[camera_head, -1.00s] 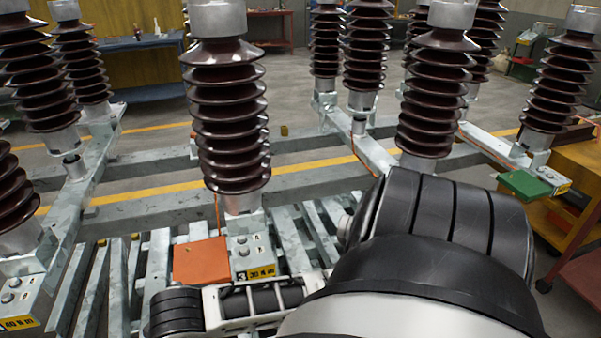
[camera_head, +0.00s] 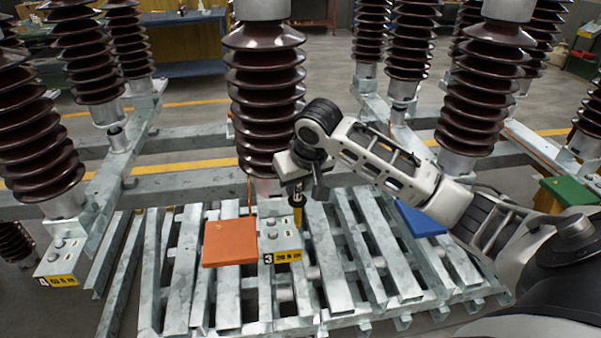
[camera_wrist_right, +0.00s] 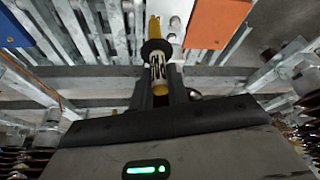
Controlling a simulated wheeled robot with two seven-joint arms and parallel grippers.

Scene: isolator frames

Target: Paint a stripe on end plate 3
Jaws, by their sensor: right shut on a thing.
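End plate 3 (camera_head: 279,238) is a grey metal plate with round studs and a yellow label beside a black "3", below the middle insulator. An orange panel (camera_head: 230,242) adjoins its left side. My right gripper (camera_head: 297,190) is above and slightly right of the plate, shut on a yellow and black marker-like tool (camera_head: 298,214) that points down. The tool's tip appears close to the plate's right edge; I cannot tell whether it touches. The right wrist view shows the tool (camera_wrist_right: 154,30) between the fingers (camera_wrist_right: 161,92), with the orange panel (camera_wrist_right: 216,22) to its right. My left gripper is not in view.
Slatted galvanized beams (camera_head: 350,265) lie around the plate. A blue panel (camera_head: 420,219) is at right and a green one (camera_head: 570,190) further right. Plate 4 (camera_head: 62,258) is at left. A tall brown insulator (camera_head: 264,95) rises behind my gripper.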

